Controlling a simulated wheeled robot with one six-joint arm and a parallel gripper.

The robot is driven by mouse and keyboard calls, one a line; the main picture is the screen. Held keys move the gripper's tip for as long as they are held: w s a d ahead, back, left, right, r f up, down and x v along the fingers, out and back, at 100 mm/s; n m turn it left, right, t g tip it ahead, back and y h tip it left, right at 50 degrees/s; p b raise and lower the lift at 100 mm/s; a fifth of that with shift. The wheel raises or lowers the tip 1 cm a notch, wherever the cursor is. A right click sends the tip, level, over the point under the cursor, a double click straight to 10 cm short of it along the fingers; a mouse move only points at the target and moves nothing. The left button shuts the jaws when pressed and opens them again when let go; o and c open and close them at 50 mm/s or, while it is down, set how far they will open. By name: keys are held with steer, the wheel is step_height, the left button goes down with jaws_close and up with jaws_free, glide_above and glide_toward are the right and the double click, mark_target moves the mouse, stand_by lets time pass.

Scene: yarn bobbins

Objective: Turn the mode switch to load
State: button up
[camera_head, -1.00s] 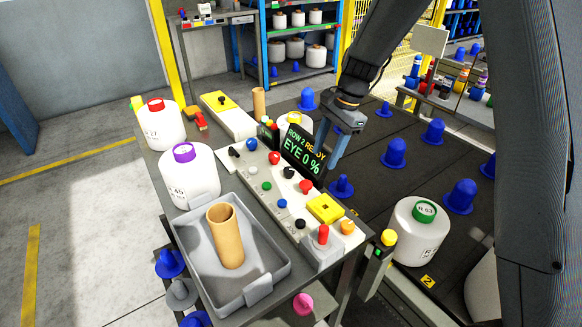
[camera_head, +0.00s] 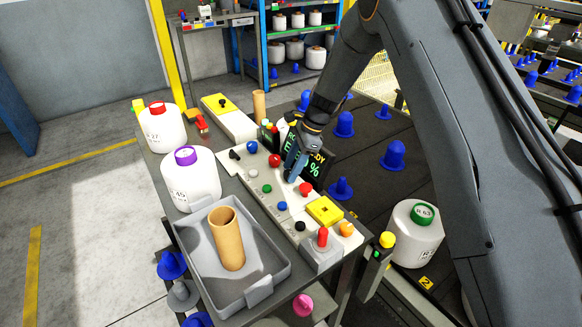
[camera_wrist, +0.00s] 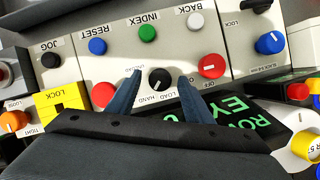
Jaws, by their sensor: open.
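The mode switch is a black round knob (camera_wrist: 159,79) with a pale pointer mark, on the light grey control panel (camera_wrist: 125,50). Small labels, upside down in the wrist view, ring it; "LOAD" and "HAND" can be read just below it. I cannot tell for sure which label the pointer faces. My gripper (camera_wrist: 160,76) is open, with one blue-grey finger on each side of the knob; whether they touch it is unclear. In the head view my gripper (camera_head: 293,172) points down at the panel and hides the knob.
Red knobs (camera_wrist: 211,66) and (camera_wrist: 103,94) flank the switch closely. Blue, green and white buttons line the panel. The green-lettered display (camera_head: 316,168) stands right behind my gripper. A grey tray (camera_head: 205,270) with a cardboard tube (camera_head: 227,240) lies in front.

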steer(key=shift+a+f, duration=0.1)
steer(key=shift+f, duration=0.15)
steer(key=c, duration=1)
steer(key=shift+w+n+b, duration=0.1)
steer(key=shift+n+b, duration=0.2)
steer(key=n+g+b, duration=0.1)
steer(key=n+b, duration=0.2)
steer(key=shift+w+a+f+n+h, duration=0.1)
steer(key=shift+n+h, duration=0.2)
steer(key=shift+h, duration=0.1)
steer(key=n+b, duration=0.1)
steer(key=n, duration=0.1)
steer(key=n+g+h+b, duration=0.1)
steer(key=n+b, duration=0.1)
steer(key=shift+w+a+n+g, duration=0.1)
steer(key=shift+n+g, duration=0.2)
steer(key=shift+b, duration=0.3)
